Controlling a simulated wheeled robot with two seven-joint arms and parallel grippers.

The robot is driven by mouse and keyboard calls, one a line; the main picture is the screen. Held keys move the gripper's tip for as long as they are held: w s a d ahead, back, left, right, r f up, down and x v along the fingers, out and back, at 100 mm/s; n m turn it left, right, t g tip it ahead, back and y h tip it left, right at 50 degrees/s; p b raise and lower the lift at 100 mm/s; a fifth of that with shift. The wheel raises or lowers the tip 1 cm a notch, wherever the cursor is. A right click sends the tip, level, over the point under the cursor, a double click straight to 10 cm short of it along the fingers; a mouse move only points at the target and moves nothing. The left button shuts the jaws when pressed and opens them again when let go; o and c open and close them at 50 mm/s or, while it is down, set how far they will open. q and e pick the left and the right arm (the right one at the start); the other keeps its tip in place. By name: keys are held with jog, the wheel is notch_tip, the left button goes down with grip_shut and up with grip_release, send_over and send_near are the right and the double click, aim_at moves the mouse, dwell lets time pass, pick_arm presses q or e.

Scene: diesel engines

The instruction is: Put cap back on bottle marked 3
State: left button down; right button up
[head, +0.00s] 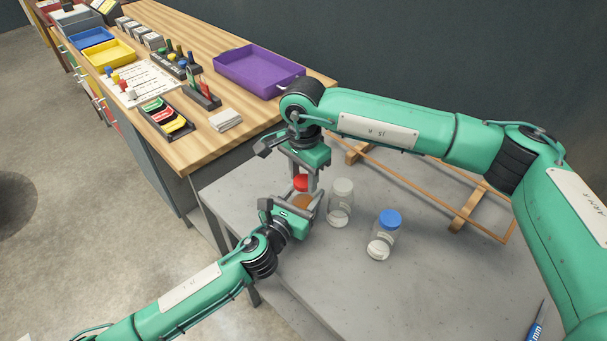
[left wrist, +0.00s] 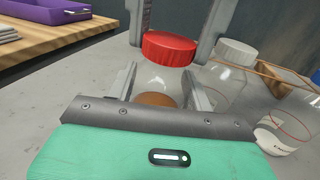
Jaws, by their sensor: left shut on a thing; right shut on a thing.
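My right gripper (head: 303,179) points down from above and is shut on a red cap (head: 300,183). The cap also shows in the left wrist view (left wrist: 168,48), level between the right fingers. My left gripper (head: 296,203) is shut around a clear bottle with brown contents (head: 302,201), which stands upright. The bottle also shows in the left wrist view (left wrist: 155,98) between the left fingers. The cap is right over the bottle's top; I cannot tell whether it is seated. No number is readable on this bottle.
A white-capped bottle (head: 341,203) stands just right of my grippers, and a blue-capped bottle (head: 383,236) farther right on the grey table (head: 330,268). A wooden frame (head: 465,212) lies behind them. A wooden bench with a purple tray (head: 258,72) is at the back left.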

jog(key=o, duration=1.2)
jog(key=shift+r, duration=0.15)
notch_tip(320, 180, up, 12)
jog(key=shift+f, duration=0.15)
pick_arm(q)
jog(key=c, duration=0.5)
grip_release()
